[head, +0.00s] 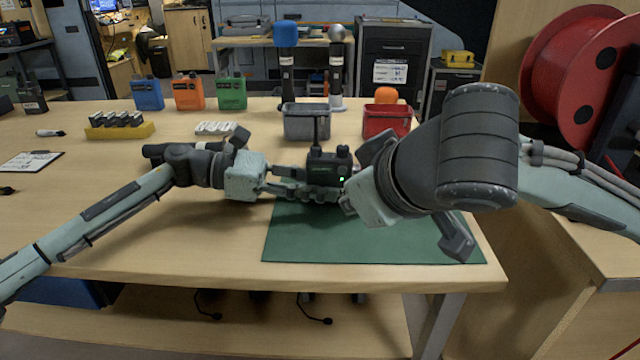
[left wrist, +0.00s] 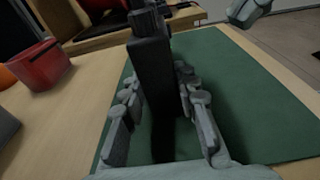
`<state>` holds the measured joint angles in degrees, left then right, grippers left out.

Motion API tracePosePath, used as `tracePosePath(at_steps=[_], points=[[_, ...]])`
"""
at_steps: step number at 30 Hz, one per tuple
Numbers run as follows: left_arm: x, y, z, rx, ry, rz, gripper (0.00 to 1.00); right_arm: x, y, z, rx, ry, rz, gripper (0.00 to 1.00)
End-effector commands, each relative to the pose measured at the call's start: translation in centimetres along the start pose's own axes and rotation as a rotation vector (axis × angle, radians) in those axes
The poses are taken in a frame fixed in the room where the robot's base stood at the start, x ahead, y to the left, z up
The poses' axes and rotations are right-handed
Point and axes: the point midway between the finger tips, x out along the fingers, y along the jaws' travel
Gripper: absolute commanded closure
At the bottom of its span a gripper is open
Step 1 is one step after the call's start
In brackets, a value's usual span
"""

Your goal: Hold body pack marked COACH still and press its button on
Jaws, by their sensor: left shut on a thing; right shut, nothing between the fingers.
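A black body pack (head: 322,171) with an antenna and a lit green light stands upright over the green mat (head: 360,238). Its label is not legible here. My left gripper (head: 302,186) is shut on it from the left; in the left wrist view the fingers (left wrist: 165,120) lie on both sides of the dark pack (left wrist: 153,70). My right gripper (head: 347,200) is shut and empty, its tip close against the pack's right side; whether it touches the button cannot be told.
Behind the pack stand a grey bin (head: 306,127) and a red bin (head: 387,122). Blue (head: 147,94), orange (head: 188,93) and green (head: 232,95) packs stand at the back left, near a yellow battery tray (head: 120,131). The mat's front is clear.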

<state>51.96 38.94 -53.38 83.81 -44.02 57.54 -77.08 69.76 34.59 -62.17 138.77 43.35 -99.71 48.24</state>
Motion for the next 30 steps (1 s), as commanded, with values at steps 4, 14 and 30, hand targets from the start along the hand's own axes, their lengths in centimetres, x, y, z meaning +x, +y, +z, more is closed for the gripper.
tracePosePath(at_steps=[4, 14, 30], points=[[0.0, 0.0, -0.1, -0.001, 0.001, -0.001, 1.0, -0.2, -0.2, 0.2, 0.001, 0.001, 0.0, 1.0], [0.0, 0.0, 0.0, 0.0, 0.0, 0.0, 0.48, -0.2, -0.1, 0.1, 0.001, 0.001, 0.0, 1.0], [-2.8, 0.1, -0.1, 0.0, 0.002, 0.003, 0.46, -0.2, -0.1, 0.1, 0.001, 0.001, 0.0, 1.0]])
